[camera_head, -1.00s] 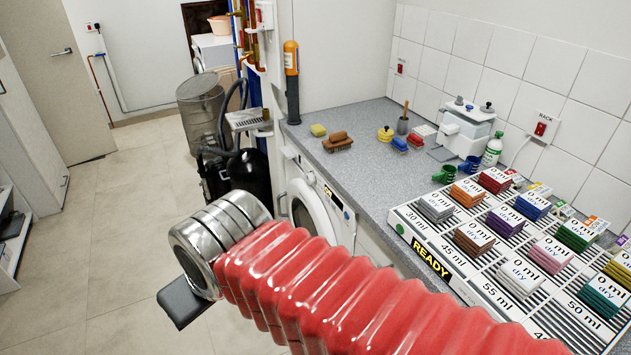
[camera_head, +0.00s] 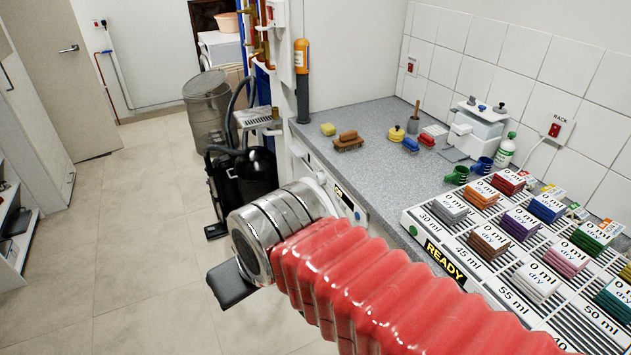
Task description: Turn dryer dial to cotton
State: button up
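A white front-loading machine stands under the grey counter, with a control panel (camera_head: 326,176) along its top front edge. The panel carries a small dark display (camera_head: 340,194) and a small round blue-and-white part (camera_head: 357,214) that may be a dial; its setting is too small to read. I cannot tell whether this machine is the dryer. My red ribbed arm with metal rings covers most of its door. One dark part of my gripper (camera_head: 231,284) shows below the rings, left of the machine in the picture; the rest is hidden, so its opening cannot be seen.
The counter (camera_head: 365,165) holds brushes, a sponge, mugs and a white rack (camera_head: 415,226) of coloured cloth stacks. A black vacuum-like canister (camera_head: 250,172) and a metal bin (camera_head: 207,105) stand beyond my arm. Another white appliance (camera_head: 222,48) is at the back. Floor at left is clear.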

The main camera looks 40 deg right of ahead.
aim_at(319, 177)
jog(key=u, duration=0.05)
jog(key=i, duration=1)
jog(key=z, duration=0.05)
